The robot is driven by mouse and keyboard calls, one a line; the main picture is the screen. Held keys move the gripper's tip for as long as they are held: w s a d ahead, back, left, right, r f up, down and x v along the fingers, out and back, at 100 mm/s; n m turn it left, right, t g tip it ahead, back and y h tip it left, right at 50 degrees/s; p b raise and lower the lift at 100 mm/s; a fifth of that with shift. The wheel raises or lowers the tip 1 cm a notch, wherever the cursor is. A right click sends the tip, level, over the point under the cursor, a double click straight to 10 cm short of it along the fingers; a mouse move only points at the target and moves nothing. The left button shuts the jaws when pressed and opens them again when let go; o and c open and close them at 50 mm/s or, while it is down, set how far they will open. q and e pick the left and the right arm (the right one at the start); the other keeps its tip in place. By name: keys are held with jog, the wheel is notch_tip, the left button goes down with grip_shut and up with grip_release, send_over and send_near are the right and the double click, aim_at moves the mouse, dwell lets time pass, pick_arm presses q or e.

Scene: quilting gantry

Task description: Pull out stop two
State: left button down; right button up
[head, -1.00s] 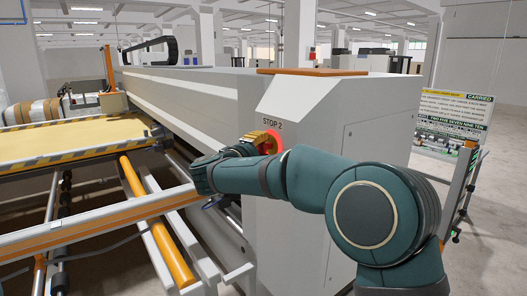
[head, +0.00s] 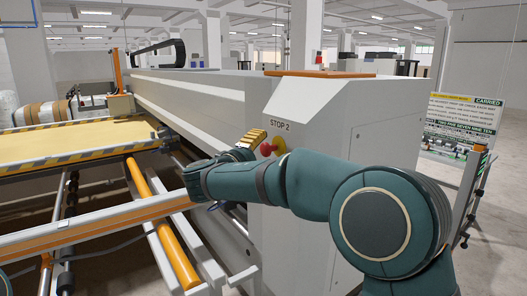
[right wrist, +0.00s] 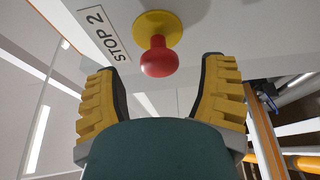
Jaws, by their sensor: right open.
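The stop two button is a red mushroom knob (head: 266,149) on a yellow round base (head: 279,146), under the "STOP 2" label (head: 281,126) on the white machine housing. In the right wrist view the red knob (right wrist: 158,58) stands out from its yellow base (right wrist: 158,27), beside the label (right wrist: 103,32). My right gripper (head: 251,143) is open just left of the knob in the head view. In the right wrist view its yellow fingers (right wrist: 163,66) lie either side of the knob near their tips, with gaps on both sides. My left gripper is not in view.
The housing (head: 325,115) fills the middle. A quilting bed (head: 70,143) with striped edges, an orange roller (head: 160,220) and rails lie at the left. An information board (head: 465,122) stands at the right beside a post. Clear floor shows at far right.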

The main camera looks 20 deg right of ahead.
jog(key=v, duration=1)
jog(key=s+d+f+n+g+y, duration=0.1)
jog(key=f+g+y, duration=0.15)
jog(key=f, duration=0.85)
jog(key=s+f+n+g+y+b, duration=0.1)
jog(key=s+f+g+y, duration=0.15)
jog(key=f, duration=0.85)
jog(key=s+d+f+n+g+y, duration=0.1)
jog(key=f+g+y, duration=0.15)
jog(key=f, duration=0.85)
jog(key=s+a+f+m+g+y+b, duration=0.1)
jog(key=s+f+m+y, duration=0.4)
jog(key=s+f, duration=0.5)
jog(key=s+f+m+g+y+b, duration=0.1)
jog(key=s+f+m+y, duration=0.4)
jog(key=s+f, duration=0.5)
notch_tip(320, 180, down, 4)
jog(key=m+g, duration=0.1)
jog(key=m, duration=0.1)
jog(key=shift+a+m+b, duration=0.3)
jog(key=shift+a+b, duration=0.1)
jog(key=shift+s+d+f+m+t, duration=0.2)
jog(key=shift+d+f+m+t, duration=0.1)
jog(key=shift+d+m, duration=0.1)
jog(key=shift+c, duration=0.4)
